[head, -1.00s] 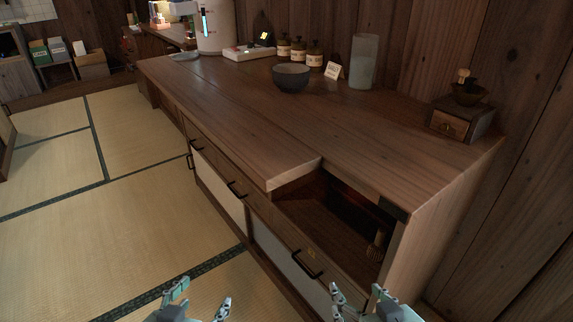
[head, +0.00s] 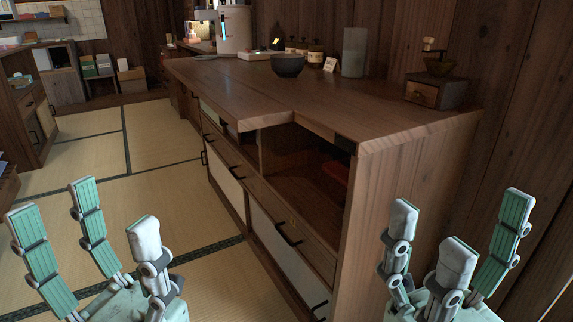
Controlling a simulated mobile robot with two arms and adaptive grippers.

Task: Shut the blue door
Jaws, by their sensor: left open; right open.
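No door that is clearly blue shows in the head view. The wooden counter cabinet (head: 235,92) has pale front panels (head: 225,184) with black handles (head: 289,234). An open recess (head: 292,165) shows under its stepped top. My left gripper (head: 84,212) is at the lower left, open and empty, over the tatami and apart from the counter. My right gripper (head: 460,218) is at the lower right, open and empty, in front of the counter's near end panel in the picture. Whether it touches the panel cannot be told.
A bowl (head: 289,66), several bottles (head: 315,52), a glass cylinder (head: 355,52) and a grinder (head: 436,92) stand on the counter. Another cabinet (head: 30,110) stands at the left. A grey cabinet (head: 63,88) is at the back. The tatami (head: 95,165) between is clear.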

